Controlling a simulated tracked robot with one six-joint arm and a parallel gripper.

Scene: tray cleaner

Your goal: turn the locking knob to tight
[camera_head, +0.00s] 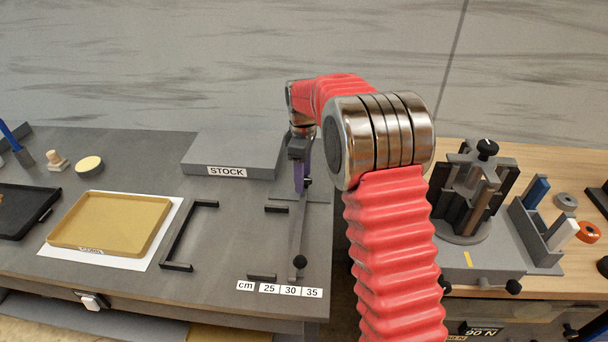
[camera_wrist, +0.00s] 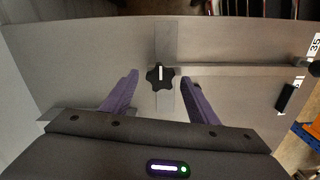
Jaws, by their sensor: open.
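The locking knob is black and lobed with a white pointer mark, and it shows in the wrist view (camera_wrist: 160,77) on a grey metal strip. Its pointer is up in the picture. My gripper (camera_wrist: 160,84) is open, with one purple finger on each side of the knob and a gap on both sides. In the head view my gripper (camera_head: 302,178) points down over the back right of the grey table. There the knob (camera_head: 309,182) is a small dark shape, partly hidden by the purple finger.
A thin bar (camera_head: 301,230) runs from the knob area to a black ball (camera_head: 299,262) by the cm scale (camera_head: 280,289). The STOCK block (camera_head: 232,155) is left of my gripper. A yellow tray (camera_head: 110,222) lies further left. A dark fixture (camera_head: 466,195) stands right.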

